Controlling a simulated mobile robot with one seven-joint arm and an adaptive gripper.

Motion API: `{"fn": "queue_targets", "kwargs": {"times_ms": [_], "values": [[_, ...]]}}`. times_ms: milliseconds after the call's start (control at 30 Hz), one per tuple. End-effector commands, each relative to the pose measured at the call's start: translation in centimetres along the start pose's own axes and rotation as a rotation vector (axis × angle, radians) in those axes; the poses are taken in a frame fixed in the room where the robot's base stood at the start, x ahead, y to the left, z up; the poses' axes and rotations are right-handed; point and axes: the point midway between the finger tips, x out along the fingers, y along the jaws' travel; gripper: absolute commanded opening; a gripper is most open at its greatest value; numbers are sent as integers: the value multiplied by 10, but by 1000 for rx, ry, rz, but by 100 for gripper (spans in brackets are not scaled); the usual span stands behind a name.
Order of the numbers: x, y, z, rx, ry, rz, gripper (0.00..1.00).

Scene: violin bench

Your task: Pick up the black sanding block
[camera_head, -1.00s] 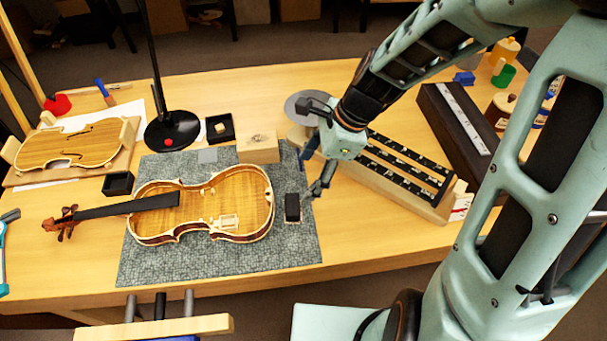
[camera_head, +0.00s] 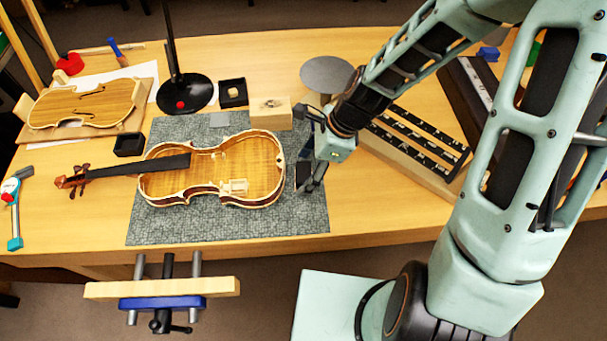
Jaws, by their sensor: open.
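The black sanding block (camera_head: 304,174) is at the right side of the grey mat, just right of the violin body's lower end. My gripper largely covers it, and only a dark patch shows between and behind the fingers. My gripper (camera_head: 310,184) is open, pointing down with its fingers low at the block. I cannot tell whether a finger touches the block.
The violin (camera_head: 238,175) lies on the grey mat (camera_head: 200,226), close left of my gripper. A wooden block (camera_head: 270,113) and a round grey disc (camera_head: 326,75) are behind. A slotted rack (camera_head: 412,155) stands to the right. A vise (camera_head: 160,290) juts from the front edge.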

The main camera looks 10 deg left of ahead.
Motion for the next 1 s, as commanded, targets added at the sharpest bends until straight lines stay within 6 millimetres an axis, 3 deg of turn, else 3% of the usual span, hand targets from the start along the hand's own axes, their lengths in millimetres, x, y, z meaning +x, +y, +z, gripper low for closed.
{"fn": "queue_targets", "kwargs": {"times_ms": [133,400,800,1000], "values": [[12,0,0,1,0,1,68],[13,0,0,0,1,-1,68],[13,0,0,1,1,-1,24],[13,0,0,1,1,-1,22]]}}
